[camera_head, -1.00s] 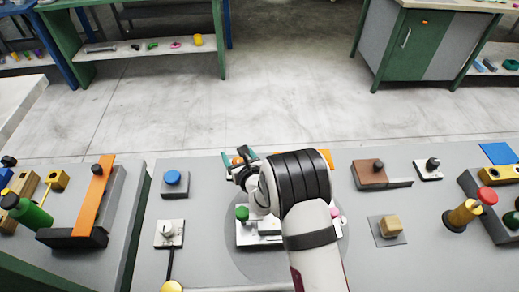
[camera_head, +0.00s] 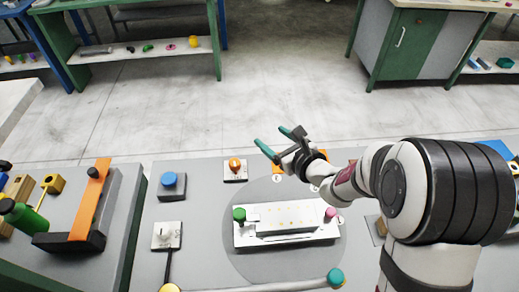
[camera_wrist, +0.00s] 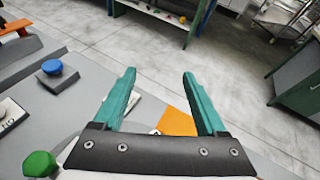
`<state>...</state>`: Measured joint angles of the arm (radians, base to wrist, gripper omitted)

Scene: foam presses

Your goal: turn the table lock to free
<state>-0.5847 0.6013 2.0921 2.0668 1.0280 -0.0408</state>
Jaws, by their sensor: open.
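Two turn knobs on white plates could be the table lock, and their labels are too small to read. One is an orange knob (camera_head: 234,165) at the back edge of the bench; the other is a white knob (camera_head: 165,235) at the left, whose plate shows in the wrist view (camera_wrist: 10,114). A round grey table (camera_head: 250,266) carries a white fixture (camera_head: 288,238) with a green knob (camera_head: 239,214) and a pink knob (camera_head: 330,213). My gripper (camera_head: 272,140) is open and empty, beyond and right of the orange knob. Its teal fingers show apart in the wrist view (camera_wrist: 158,85).
A blue button (camera_head: 172,180) stands left of the orange knob. An orange patch (camera_wrist: 177,121) shows between my fingers. A rod with a teal end (camera_head: 335,277) lies at the front. Left is a grey press with an orange bar (camera_head: 90,200). Open floor lies beyond the bench.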

